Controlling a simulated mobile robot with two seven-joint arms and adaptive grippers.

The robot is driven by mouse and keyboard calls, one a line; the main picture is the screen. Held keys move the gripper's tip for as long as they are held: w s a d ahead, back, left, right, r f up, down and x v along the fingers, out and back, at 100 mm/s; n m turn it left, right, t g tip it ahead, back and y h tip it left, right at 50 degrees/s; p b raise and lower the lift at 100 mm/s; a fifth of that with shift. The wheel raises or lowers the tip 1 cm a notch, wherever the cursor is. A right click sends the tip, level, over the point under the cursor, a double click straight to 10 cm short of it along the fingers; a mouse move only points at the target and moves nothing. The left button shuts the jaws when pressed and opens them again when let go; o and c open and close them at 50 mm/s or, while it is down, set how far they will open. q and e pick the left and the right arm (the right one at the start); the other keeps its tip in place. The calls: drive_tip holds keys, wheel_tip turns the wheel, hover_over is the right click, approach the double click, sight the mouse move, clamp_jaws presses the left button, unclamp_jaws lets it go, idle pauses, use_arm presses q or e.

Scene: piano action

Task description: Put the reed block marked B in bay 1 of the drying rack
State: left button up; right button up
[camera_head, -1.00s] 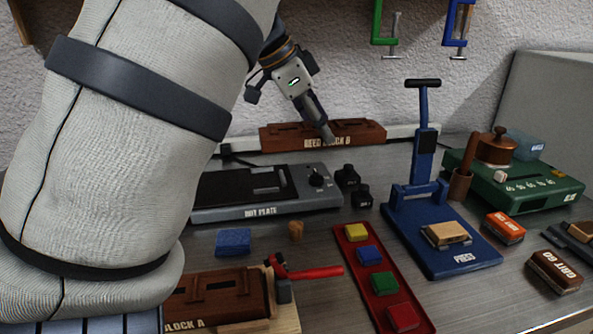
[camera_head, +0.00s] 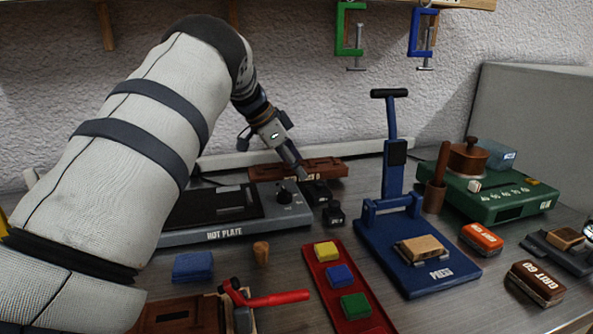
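The reed block marked B (camera_head: 327,168) is a long reddish-brown block near the wall behind the hot plate; its label is mostly covered. My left gripper (camera_head: 301,174) points down in front of it, fingertips at the block's front face. I see the fingers from the side, so I cannot tell their gap, or whether they touch the block. I cannot identify the drying rack or bay 1. My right gripper is not in view.
The grey hot plate (camera_head: 262,235) and small black weights (camera_head: 333,213) stand just in front of the gripper. Clamps (camera_head: 349,30) hang above.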

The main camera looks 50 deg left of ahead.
use_arm(q)
drive_tip(key=shift+f, duration=0.7)
drive_tip(key=o, duration=1.7)
